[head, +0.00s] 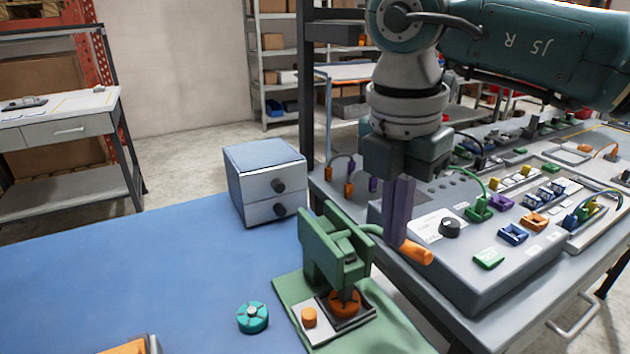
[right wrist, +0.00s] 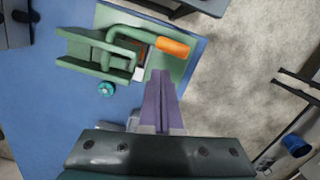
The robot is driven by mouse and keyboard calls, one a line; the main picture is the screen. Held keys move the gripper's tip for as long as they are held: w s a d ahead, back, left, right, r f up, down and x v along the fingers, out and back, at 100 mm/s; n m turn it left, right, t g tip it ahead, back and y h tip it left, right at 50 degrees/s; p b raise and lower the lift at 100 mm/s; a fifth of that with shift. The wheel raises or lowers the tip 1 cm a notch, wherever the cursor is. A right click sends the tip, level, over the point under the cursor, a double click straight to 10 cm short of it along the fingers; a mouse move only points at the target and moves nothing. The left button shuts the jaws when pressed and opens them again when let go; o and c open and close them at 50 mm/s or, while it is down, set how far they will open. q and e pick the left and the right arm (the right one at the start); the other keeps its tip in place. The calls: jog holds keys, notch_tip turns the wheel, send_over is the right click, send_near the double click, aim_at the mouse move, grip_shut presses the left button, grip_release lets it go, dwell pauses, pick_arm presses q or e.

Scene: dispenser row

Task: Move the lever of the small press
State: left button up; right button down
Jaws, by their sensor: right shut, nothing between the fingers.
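The small green press (head: 322,245) stands on a green base plate at the front edge of the blue mat. Its lever is a green bent bar ending in an orange grip (head: 415,252), which sticks out to the right. The press and its orange grip (right wrist: 172,47) also show in the right wrist view. My right gripper (head: 396,245) points down with its purple fingers shut and empty, just beside the orange grip. In the right wrist view the fingertips (right wrist: 160,73) lie a little short of the grip; I cannot tell whether they touch it. My left gripper is out of view.
A teal knob (head: 252,317) lies on the blue mat (head: 130,260) left of the press. A two-drawer box (head: 264,182) stands behind. A grey control panel (head: 460,262) with switches and plugs is close on the right.

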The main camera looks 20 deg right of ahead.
notch_tip(320, 180, up, 10)
jog(key=shift+s+a+b, duration=0.15)
jog(key=shift+a+b, duration=0.15)
jog(key=shift+a, duration=0.15)
jog(key=shift+f, duration=0.1)
dwell(0.3)
